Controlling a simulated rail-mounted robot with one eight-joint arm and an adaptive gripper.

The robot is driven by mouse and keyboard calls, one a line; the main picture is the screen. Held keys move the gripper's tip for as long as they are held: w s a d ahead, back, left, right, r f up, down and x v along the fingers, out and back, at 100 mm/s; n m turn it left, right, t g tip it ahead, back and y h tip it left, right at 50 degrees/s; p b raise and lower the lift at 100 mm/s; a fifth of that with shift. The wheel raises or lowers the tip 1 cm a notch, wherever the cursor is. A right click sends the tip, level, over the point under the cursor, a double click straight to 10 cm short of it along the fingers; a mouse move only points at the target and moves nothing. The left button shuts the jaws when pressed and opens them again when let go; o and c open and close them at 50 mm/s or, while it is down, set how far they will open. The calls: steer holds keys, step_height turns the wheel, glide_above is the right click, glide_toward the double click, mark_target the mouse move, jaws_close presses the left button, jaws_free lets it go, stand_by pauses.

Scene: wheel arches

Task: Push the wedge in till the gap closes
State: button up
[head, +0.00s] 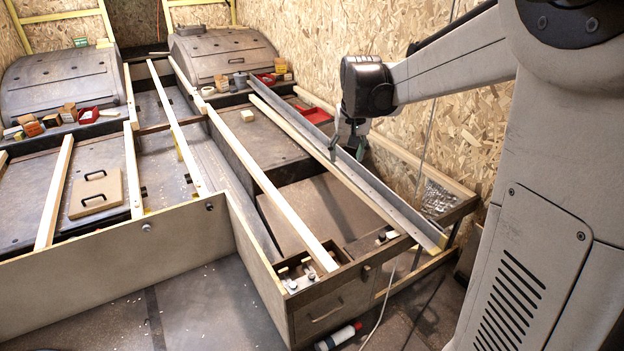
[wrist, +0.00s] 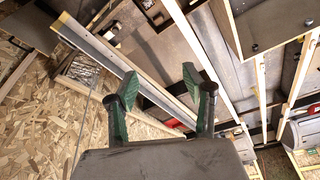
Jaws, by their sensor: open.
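I cannot tell for sure which piece is the wedge. A small pale wood block (head: 247,116) lies on the dark panel left of the long metal rail (head: 345,160). Another small pale piece (head: 392,235) sits at the near end of the frame, beside a pale batten (head: 330,165). No gap can be made out clearly at this size. My gripper (head: 347,140) is above the metal rail, pointing down, open and empty. In the wrist view its two green-tipped fingers (wrist: 158,85) stand wide apart, with the rail (wrist: 100,45) passing behind the left finger.
A chipboard wall (head: 430,130) stands close on the right. A red tray (head: 313,112) and small boxes lie near the right wheel arch (head: 225,57). A clear bag of hardware (head: 437,198) rests on the right ledge. A cable hangs near the frame's front.

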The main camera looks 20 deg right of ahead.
steer(key=w+d+f+m+b, duration=0.1)
steer(key=w+d+f+b, duration=0.1)
steer(key=w+d+f, duration=0.4)
steer(key=m+g+y+b, duration=0.1)
steer(key=m+g+b, duration=0.2)
steer(key=b, duration=0.1)
glide_above(383, 234)
step_height(383, 234, down, 30)
steer(key=r, duration=0.1)
step_height(383, 234, down, 14)
steer(key=b, duration=0.4)
steer(key=shift+s+a+f+b, duration=0.1)
steer(key=shift+f+b, duration=0.05)
steer(key=shift+b, duration=0.15)
jaws_close()
